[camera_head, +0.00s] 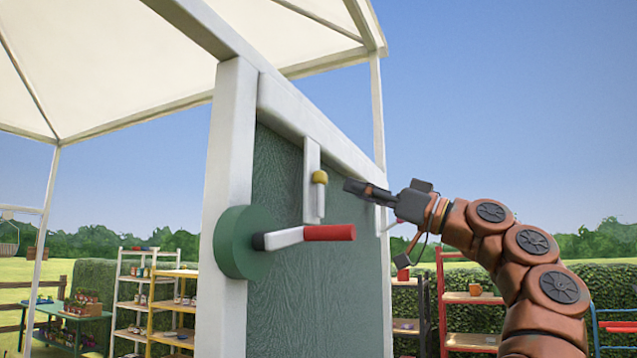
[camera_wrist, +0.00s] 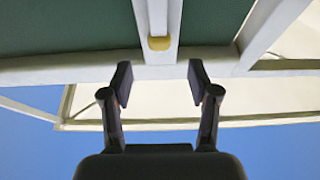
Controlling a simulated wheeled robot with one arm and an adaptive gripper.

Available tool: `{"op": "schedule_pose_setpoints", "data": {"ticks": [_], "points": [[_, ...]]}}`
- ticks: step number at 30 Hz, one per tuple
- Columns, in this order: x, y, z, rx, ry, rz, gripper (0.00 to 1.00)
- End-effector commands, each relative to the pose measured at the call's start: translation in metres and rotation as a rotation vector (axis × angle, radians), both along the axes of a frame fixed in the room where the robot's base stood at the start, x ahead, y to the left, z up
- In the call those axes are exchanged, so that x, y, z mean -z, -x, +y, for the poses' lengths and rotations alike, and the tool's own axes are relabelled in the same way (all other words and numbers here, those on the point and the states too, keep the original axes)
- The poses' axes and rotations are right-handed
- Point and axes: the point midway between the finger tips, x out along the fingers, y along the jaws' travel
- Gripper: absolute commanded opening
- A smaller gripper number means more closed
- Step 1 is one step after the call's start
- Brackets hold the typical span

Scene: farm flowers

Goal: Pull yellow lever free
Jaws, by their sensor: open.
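The yellow lever (camera_head: 319,177) is a small rounded yellow knob on a narrow white upright strip (camera_head: 312,205) fixed to the green panel. It also shows in the wrist view (camera_wrist: 159,43), on the strip just above and between my fingertips. My gripper (camera_head: 352,187) reaches in from the right, level with the knob and a short way to its right. In the wrist view my gripper (camera_wrist: 158,84) is open, with nothing between its two dark fingers. The knob lies beyond the fingertips, and no contact shows.
A green round hub (camera_head: 236,243) with a white crank and red handle (camera_head: 330,232) sticks out below left of the knob. White frame posts (camera_head: 229,140) and a canopy (camera_head: 110,65) surround the panel (camera_head: 275,290). Shelves (camera_head: 470,310) stand behind. Open air lies around my arm.

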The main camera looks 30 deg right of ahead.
Motion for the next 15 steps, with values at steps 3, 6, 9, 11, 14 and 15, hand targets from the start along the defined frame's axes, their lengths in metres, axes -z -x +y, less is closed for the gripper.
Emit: {"op": "schedule_pose_setpoints", "data": {"ticks": [3, 6, 9, 11, 14, 15], "points": [[-0.004, -0.007, 0.003, 0.004, 0.0, 0.001, 0.6], [-0.009, -0.016, 0.007, 0.006, -0.001, 0.002, 0.6], [-0.015, -0.028, 0.016, 0.004, 0.002, 0.002, 0.6], [-0.019, -0.036, 0.021, 0.002, 0.002, 0.003, 0.6], [-0.024, -0.047, 0.027, 0.003, 0.0, 0.002, 0.6], [-0.026, -0.051, 0.029, 0.002, -0.001, 0.002, 0.6]]}}
